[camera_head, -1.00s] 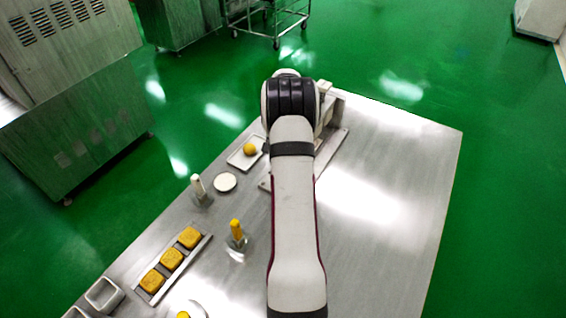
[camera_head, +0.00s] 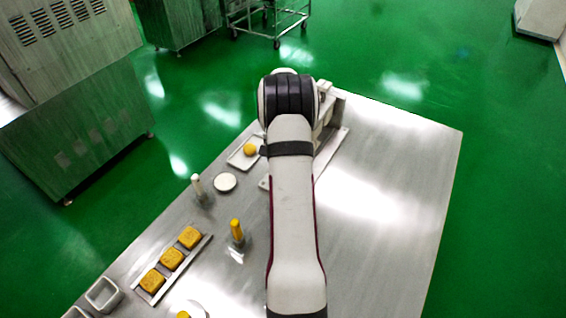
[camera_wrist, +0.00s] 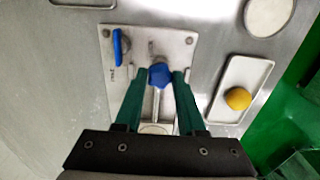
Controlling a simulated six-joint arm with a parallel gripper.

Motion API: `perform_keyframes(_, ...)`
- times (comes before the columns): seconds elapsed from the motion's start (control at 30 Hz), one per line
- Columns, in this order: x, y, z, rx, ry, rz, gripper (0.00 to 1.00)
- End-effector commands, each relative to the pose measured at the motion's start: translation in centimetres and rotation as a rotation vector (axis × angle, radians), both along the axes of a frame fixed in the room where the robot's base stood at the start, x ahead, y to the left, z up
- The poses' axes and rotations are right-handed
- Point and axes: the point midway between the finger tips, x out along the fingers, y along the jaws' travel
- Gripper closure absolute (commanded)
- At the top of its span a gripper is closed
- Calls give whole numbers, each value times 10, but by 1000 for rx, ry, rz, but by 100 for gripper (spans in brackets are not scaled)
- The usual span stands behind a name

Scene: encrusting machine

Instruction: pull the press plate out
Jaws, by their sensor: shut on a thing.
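The press plate is hard to single out; a pale metal base plate (camera_wrist: 178,45) with several corner holes fills the middle of the wrist view. My gripper (camera_wrist: 160,78) has two green fingers and is shut on a blue knob (camera_wrist: 159,75) above that plate. A grey metal rod (camera_wrist: 156,104) runs from the knob back between the fingers. A second blue handle (camera_wrist: 117,46) stands to the left on the same plate, apart from my fingers. In the head view my arm hides the gripper and most of the device; part of its base plate (camera_head: 333,146) shows.
A white tray (camera_wrist: 221,109) with a yellow ball (camera_wrist: 238,98) lies right of the device. A round white disc (camera_head: 225,182), a white-handled tool (camera_head: 197,186) and a yellow-handled tool (camera_head: 237,231) are on the steel table (camera_head: 400,165). The table's right side is clear.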

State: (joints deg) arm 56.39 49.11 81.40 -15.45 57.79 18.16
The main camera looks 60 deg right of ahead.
Motion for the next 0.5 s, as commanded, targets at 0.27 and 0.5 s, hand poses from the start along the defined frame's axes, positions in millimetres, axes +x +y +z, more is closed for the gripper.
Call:
perform_keyframes(0.27,2,75,2,-1,-3,4,100)
perform_keyframes(0.5,2,110,1,-2,-3,1,100)
